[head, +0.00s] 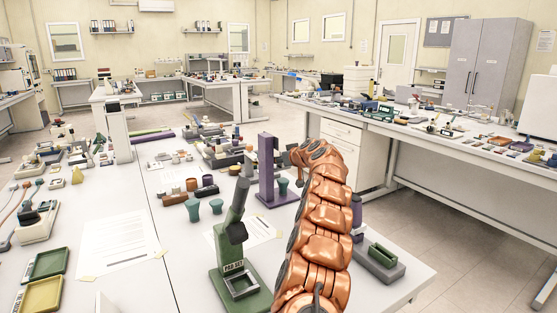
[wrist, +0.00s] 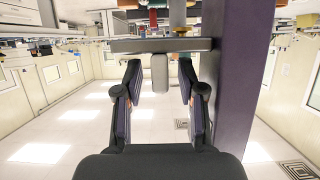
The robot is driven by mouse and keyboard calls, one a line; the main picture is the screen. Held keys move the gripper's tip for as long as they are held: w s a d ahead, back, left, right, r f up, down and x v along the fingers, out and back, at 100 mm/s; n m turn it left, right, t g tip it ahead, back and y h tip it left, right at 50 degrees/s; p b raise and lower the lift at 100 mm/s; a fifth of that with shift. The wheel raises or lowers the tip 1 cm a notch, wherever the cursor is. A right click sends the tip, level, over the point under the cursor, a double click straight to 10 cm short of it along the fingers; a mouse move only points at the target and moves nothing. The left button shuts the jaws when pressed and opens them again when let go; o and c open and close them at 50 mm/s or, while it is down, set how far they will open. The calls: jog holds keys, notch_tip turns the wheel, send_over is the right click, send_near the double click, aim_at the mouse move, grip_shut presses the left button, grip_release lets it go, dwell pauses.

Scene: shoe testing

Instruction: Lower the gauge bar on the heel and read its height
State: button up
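The purple gauge stand (head: 266,165) stands on the bench in the head view, with an upright post on a flat base. A teal heel-like piece (head: 283,186) shows beside the post, partly close to my arm. In the wrist view, which looks inverted, the purple post (wrist: 238,80) runs along the right. A grey gauge bar (wrist: 125,46) crosses in front, with a pale grey block (wrist: 160,73) on it. My gripper (wrist: 160,68) is open, its two dark fingers on either side of the block with visible gaps. Whether the bar touches the heel is hidden, and no height reading is legible.
A green pad-set fixture (head: 241,270) stands in front of the gauge. Teal pieces (head: 193,210) and small brown and purple parts (head: 207,190) lie left of it. A grey and green block (head: 380,262) sits right of my copper arm. Papers (head: 118,241) lie at left.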

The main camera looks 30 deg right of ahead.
jog(key=shift+w, duration=0.1)
jog(key=shift+c, duration=0.4)
grip_shut()
dwell(0.3)
